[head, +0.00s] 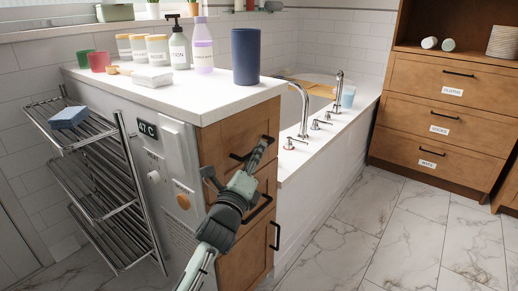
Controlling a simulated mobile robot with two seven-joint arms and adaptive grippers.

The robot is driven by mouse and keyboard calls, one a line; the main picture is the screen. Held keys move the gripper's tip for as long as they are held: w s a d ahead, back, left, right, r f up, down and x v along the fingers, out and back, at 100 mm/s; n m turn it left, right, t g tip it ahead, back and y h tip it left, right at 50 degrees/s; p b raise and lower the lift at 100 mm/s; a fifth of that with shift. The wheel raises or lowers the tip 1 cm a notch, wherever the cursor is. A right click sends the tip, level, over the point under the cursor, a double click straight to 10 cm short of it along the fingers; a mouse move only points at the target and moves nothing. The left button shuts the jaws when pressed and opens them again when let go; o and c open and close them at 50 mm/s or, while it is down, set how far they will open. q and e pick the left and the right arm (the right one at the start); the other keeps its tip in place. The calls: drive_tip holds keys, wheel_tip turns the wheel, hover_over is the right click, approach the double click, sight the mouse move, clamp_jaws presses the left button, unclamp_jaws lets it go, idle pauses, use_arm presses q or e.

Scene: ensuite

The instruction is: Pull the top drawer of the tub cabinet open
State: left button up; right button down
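The tub cabinet (234,134) has a wooden front with black handles and stands left of the bathtub. Its top drawer (222,140) looks flush with the front. The top drawer's black handle (237,156) is partly covered by my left gripper (261,152). My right gripper is out of view.
Bottles, jars, cups and a dark blue cylinder (246,56) stand on the white countertop (180,92). A chrome towel rack (128,190) projects at the left, holding a blue sponge (69,117). Marble floor (375,225) is clear between the tub and the labelled wooden drawers (440,115).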

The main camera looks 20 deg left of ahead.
use_arm(q)
drive_tip(key=shift+x, duration=0.85)
clamp_jaws()
